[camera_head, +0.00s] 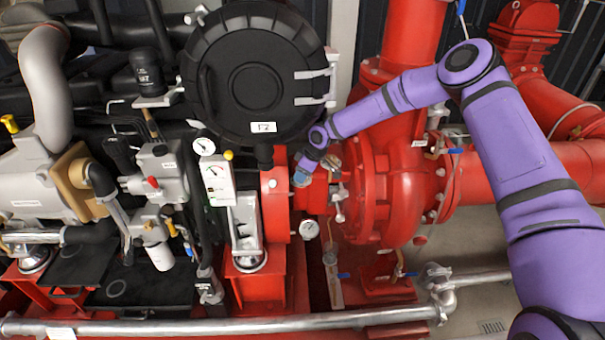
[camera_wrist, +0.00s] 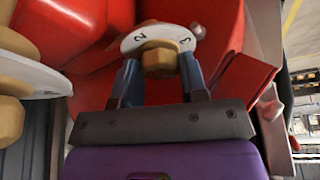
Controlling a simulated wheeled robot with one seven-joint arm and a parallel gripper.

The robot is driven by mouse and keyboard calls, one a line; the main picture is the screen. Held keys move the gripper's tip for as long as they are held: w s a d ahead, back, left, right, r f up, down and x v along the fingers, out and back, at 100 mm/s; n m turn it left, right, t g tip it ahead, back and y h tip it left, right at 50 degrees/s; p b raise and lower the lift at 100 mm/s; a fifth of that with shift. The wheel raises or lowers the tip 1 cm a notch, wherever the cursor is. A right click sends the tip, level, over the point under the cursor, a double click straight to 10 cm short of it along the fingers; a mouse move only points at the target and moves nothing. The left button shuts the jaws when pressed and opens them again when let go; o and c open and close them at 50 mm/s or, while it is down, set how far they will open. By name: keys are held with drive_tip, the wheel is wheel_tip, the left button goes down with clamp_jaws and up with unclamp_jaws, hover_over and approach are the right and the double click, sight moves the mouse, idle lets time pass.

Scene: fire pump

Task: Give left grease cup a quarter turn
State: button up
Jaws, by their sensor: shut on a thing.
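A brass grease cup (camera_wrist: 158,60) with a hexagonal head and a white numbered disc (camera_wrist: 140,36) shows at the top middle of the wrist view. The digits 2 and 3 are readable on the disc. My gripper (camera_wrist: 161,72) has its two blue fingers on either side of the brass head and is shut on it. A second brass grease cup (camera_wrist: 12,118) with a white disc (camera_wrist: 35,80) is at the left edge of the wrist view, apart from my fingers. In the head view my gripper (camera_head: 302,176) is at the red pump bearing housing, and the held cup is hidden.
The red pump casing (camera_head: 385,190) stands right of my gripper. A black round cover (camera_head: 250,75) is above left, and a red coupling guard (camera_head: 275,205) is close on the left. A dial gauge (camera_head: 309,229) sits just below. A grey pipe (camera_head: 220,325) crosses the front.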

drive_tip(key=shift+s+a+m+t+h, duration=0.1)
drive_tip(key=shift+m+t+h, duration=0.25)
drive_tip(key=shift+m, duration=0.9)
drive_tip(key=shift+m+t+h, duration=0.25)
drive_tip(key=shift+m+t, duration=0.2)
drive_tip(key=shift+m, duration=0.8)
drive_tip(key=o, duration=0.9)
drive_tip(key=shift+s+d+r, duration=0.15)
drive_tip(key=shift+d+r, duration=0.05)
drive_tip(key=shift+r, duration=0.4)
drive_tip(key=s+d+r, duration=0.1)
drive_tip(key=s+d, duration=0.2)
drive_tip(key=s+d+r, duration=0.1)
drive_tip(key=s+d, duration=0.2)
drive_tip(key=s+d+r, duration=0.1)
drive_tip(key=s+d, duration=0.1)
drive_tip(key=s, duration=0.2)
drive_tip(key=shift+s+d+r, duration=0.1)
drive_tip(key=shift+d+r, duration=0.15)
drive_tip(key=shift+d, duration=0.15)
